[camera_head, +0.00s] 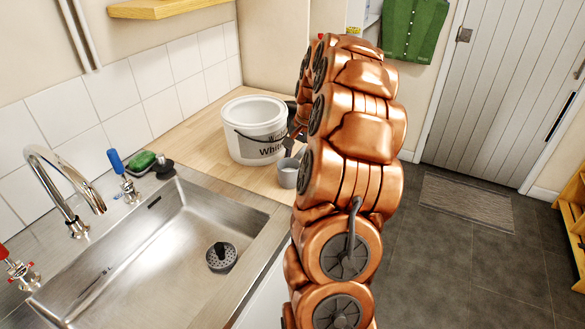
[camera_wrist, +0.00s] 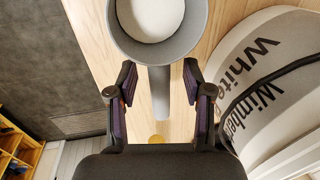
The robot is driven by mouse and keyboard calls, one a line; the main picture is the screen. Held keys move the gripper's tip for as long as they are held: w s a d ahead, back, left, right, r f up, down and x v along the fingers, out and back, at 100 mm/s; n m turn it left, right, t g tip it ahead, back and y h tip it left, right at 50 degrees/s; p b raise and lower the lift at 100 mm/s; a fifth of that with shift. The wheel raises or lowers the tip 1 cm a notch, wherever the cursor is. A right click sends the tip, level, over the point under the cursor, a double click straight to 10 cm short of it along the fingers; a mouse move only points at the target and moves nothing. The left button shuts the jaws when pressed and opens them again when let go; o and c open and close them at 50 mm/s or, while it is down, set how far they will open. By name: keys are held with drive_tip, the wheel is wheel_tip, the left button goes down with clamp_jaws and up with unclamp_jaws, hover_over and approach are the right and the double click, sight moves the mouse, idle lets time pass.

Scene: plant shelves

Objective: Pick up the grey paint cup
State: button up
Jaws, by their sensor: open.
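The grey paint cup (camera_head: 287,174) stands on the wooden worktop, partly hidden behind my copper arm in the head view. In the wrist view I look down into the cup (camera_wrist: 186,40), which has a grey wall and a white inside. Its grey handle points toward my wrist. My gripper (camera_wrist: 160,75) is open. The two dark fingers with purple pads lie on either side of the handle, with a gap on each side. In the head view only part of the gripper (camera_head: 293,140) shows, just above the cup.
A large white paint bucket (camera_head: 252,130) stands close beside the cup, near the right finger in the wrist view. A steel sink (camera_head: 150,255) with a tap (camera_head: 75,205) lies at the left. A green sponge (camera_head: 140,160) sits by the tiled wall. The worktop's edge is near the cup.

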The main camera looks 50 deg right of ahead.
drive_tip(key=shift+f, duration=0.2)
clamp_jaws()
idle(0.3)
